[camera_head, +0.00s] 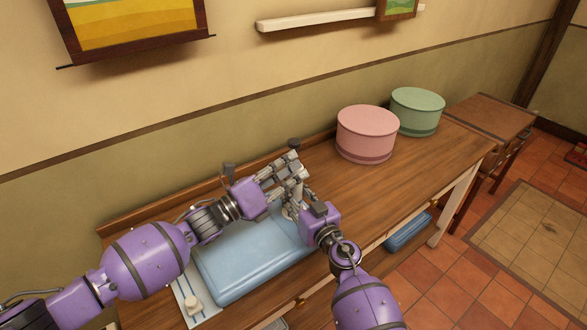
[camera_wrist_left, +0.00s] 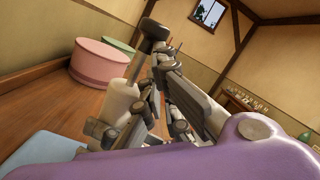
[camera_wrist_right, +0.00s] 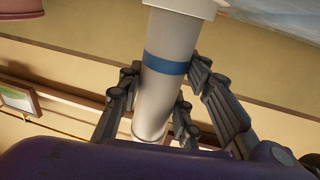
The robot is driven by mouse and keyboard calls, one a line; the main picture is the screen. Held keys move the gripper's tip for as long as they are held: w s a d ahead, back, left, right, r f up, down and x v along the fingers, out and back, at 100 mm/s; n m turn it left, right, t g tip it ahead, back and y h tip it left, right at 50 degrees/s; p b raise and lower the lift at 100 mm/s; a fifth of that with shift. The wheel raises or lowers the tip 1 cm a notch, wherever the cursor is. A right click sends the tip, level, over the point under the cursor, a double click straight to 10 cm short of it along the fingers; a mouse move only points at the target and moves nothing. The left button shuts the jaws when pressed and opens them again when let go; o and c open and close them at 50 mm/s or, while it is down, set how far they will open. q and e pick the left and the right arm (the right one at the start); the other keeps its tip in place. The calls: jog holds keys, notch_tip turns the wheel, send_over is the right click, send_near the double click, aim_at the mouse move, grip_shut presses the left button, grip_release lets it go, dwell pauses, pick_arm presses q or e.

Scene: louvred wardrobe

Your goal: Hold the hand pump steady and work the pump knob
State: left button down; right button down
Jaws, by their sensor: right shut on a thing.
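The hand pump is a pale cylinder with a blue band (camera_wrist_right: 168,64), standing between my right gripper's fingers (camera_wrist_right: 160,95) in the right wrist view. My right gripper is shut on its body. In the left wrist view the pump body (camera_wrist_left: 121,103) is upright relative to the table, with a thin rod rising to a dark pump knob (camera_wrist_left: 154,29). The knob also shows in the head view (camera_head: 294,143). My left gripper (camera_head: 290,163) is close beside the rod, just below the knob; whether its fingers touch the rod is unclear. The pump's lower part is mostly hidden in the head view.
A pink round box (camera_head: 366,135) and a green one (camera_head: 417,110) stand to the right. The table between pump and boxes is clear.

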pick_arm(q)
jog(key=v, duration=0.9)
jog(key=w+a+r+n+t+y, duration=0.3)
jog(key=w+r+n+y, duration=0.5)
jog(key=w+r+n, duration=0.85)
jog(key=s+d+r+n+g, duration=0.4)
jog(key=s+r+n+g, duration=0.2)
jog(key=s+n+g, duration=0.45)
jog(key=n+t, duration=0.1)
send_over(294, 142)
jog(key=shift+y, duration=0.3)
notch_tip(294, 142, down, 6)
jog(key=shift+s+a+f, duration=0.15)
jog(key=shift+f, duration=0.05)
notch_tip(294, 142, down, 3)
jog(key=shift+f, duration=0.65)
